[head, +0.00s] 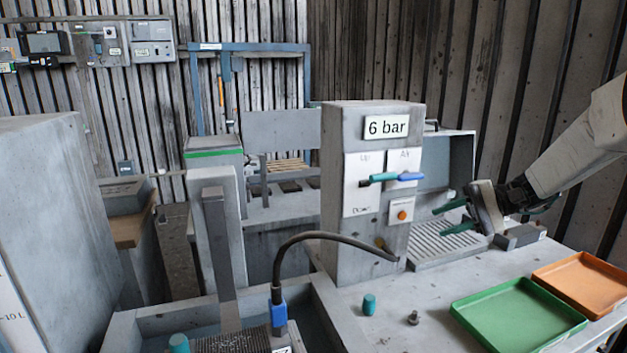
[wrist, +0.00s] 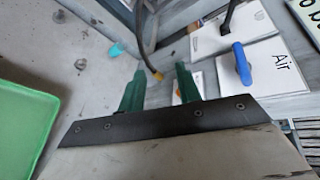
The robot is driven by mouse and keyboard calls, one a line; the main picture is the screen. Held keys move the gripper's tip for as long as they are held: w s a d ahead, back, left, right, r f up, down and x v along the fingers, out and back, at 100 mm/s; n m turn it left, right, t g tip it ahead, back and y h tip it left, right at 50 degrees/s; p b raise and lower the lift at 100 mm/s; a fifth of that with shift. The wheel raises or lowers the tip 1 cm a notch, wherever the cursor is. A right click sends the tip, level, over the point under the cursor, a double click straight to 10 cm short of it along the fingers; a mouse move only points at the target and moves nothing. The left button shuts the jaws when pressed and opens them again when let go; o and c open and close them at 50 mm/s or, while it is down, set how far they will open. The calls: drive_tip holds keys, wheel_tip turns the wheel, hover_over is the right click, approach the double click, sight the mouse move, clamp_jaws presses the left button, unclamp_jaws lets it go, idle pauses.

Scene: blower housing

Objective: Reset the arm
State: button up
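My gripper (head: 455,215) is at the right in the head view, to the right of the grey control box with the "6 bar" label (head: 386,127). Its two green fingers point left toward the box and are spread apart with nothing between them. In the wrist view my gripper (wrist: 158,85) is also open and empty, with both fingers showing. My pale arm comes in from the right edge of the head view. The fingers appear apart from the box.
A green tray (head: 470,313) and an orange tray (head: 590,263) lie on the bench at right. A teal cap (head: 369,304) and a small metal part (head: 413,318) stand before the box. A black hose (head: 325,236) arches at left.

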drive_tip(key=s+a+n+h, duration=0.2)
drive_tip(key=s+h, duration=0.5)
drive_tip(key=s, duration=0.9)
drive_tip(key=s+a+n+t+h, duration=0.1)
drive_tip(key=s+h, duration=0.6)
drive_tip(key=s, duration=1)
drive_tip(key=shift+s+a+n, duration=0.2)
drive_tip(key=shift+a+n, duration=0.25)
drive_tip(key=shift+n, duration=0.25)
